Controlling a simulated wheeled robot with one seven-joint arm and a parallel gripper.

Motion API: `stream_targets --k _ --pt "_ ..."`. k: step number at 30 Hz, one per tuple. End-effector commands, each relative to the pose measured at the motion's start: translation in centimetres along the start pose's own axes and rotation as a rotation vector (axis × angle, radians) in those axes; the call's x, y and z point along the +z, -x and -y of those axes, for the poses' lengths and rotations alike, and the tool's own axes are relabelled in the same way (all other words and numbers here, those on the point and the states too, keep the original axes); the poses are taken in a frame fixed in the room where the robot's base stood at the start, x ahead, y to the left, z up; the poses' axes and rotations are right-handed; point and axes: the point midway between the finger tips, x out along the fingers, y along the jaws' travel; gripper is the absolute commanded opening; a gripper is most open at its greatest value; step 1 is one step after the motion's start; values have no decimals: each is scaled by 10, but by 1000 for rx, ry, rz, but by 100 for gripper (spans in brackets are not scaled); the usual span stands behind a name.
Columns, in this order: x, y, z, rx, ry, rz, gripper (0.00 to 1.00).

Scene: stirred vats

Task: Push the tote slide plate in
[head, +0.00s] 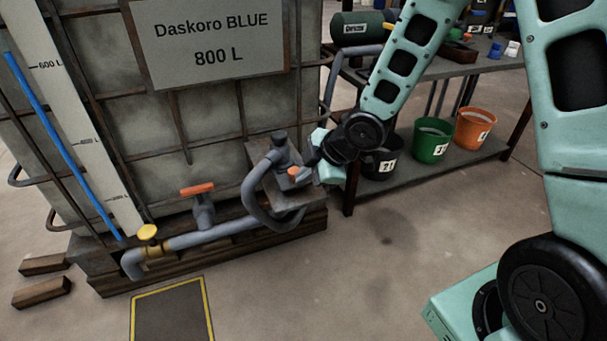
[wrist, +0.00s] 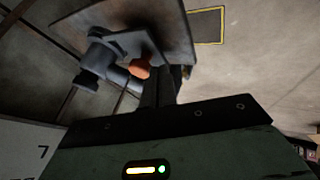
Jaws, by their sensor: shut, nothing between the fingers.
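The tote (head: 212,110) is a caged tank labelled Daskoro BLUE, 800 L, on the left in the head view. At its lower right corner a grey pipe fitting (head: 279,158) stands above a grey plate (head: 306,213). An orange end piece (head: 293,171) shows beside the fitting; in the wrist view it sits by a flat grey piece (wrist: 128,43), which may be the slide plate. My gripper (head: 304,172) is shut and empty, right at this orange piece. In the wrist view its fingers (wrist: 158,85) partly cover it. I cannot tell whether they touch it.
A yellow-edged floor mat (head: 172,312) lies in front. The floor between is clear.

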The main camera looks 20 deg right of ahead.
Motion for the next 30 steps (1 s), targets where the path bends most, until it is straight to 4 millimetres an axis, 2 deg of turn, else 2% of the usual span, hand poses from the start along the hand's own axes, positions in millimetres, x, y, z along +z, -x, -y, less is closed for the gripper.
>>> stream_targets --k 3,12,30 --pt "-1 -1 -4 0 0 -1 0" --pt "-1 -17 -36 0 -1 0 0" --pt "-2 -22 -39 2 -1 0 0"
